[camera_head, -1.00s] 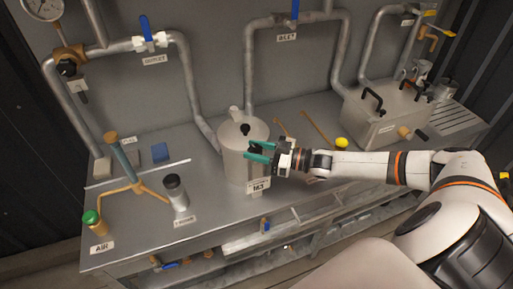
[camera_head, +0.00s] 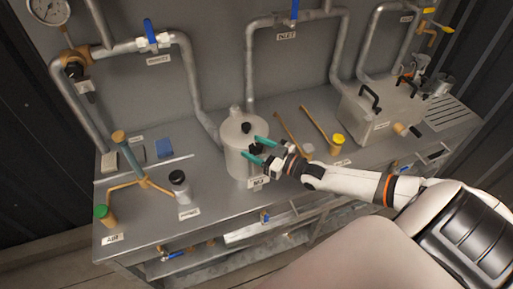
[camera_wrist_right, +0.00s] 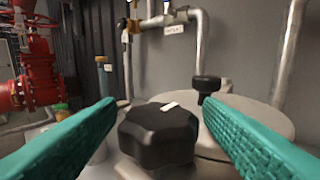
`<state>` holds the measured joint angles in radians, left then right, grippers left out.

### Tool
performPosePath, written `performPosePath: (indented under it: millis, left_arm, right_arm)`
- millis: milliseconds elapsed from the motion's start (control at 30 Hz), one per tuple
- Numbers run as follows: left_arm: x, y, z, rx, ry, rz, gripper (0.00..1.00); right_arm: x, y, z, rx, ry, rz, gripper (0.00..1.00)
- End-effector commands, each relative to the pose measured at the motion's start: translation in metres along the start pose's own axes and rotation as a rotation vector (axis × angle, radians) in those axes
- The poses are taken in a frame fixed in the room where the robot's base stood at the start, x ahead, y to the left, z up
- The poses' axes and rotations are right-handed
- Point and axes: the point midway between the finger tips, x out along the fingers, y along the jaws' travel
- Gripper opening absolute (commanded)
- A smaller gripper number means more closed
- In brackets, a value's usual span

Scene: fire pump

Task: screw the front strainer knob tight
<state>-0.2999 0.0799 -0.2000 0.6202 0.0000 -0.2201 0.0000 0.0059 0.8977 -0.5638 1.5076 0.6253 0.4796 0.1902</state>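The strainer (camera_head: 238,162) is a pale round pot with a lid at the middle of the bench. Its front knob (camera_wrist_right: 158,133), black, lobed and with a white mark on top, shows large in the wrist view and small in the head view (camera_head: 256,149). A second black knob stands at the back of the lid (camera_head: 246,127), and it also shows in the wrist view (camera_wrist_right: 207,84). My right gripper (camera_head: 259,151) has teal fingers spread either side of the front knob, with small gaps visible. Its grip is empty. My left gripper is out of view.
A brass-and-blue-grey fitting (camera_head: 138,165) and a black-capped cylinder (camera_head: 180,187) stand on the left of the bench. A metal box (camera_head: 370,118) with black handles stands to the right. Pipes with blue-handled valves (camera_head: 150,32) run along the back panel.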

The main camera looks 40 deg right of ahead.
Motion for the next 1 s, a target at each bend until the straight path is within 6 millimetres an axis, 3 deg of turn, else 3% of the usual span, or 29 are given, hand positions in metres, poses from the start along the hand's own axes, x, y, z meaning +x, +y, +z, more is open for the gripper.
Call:
performPosePath:
  millis: [367, 800, 1000]
  left_arm:
    - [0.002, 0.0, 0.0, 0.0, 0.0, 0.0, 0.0]
    - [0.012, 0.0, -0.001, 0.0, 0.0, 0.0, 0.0]
    - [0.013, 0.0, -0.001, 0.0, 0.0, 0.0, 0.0]
  right_arm:
    - [-0.01, 0.0, -0.002, 0.0, 0.005, 0.001, 0.61]
    - [-0.086, 0.001, -0.003, 0.001, 0.007, 0.001, 0.61]
    - [-0.11, 0.0, -0.001, 0.0, 0.003, 0.001, 0.61]
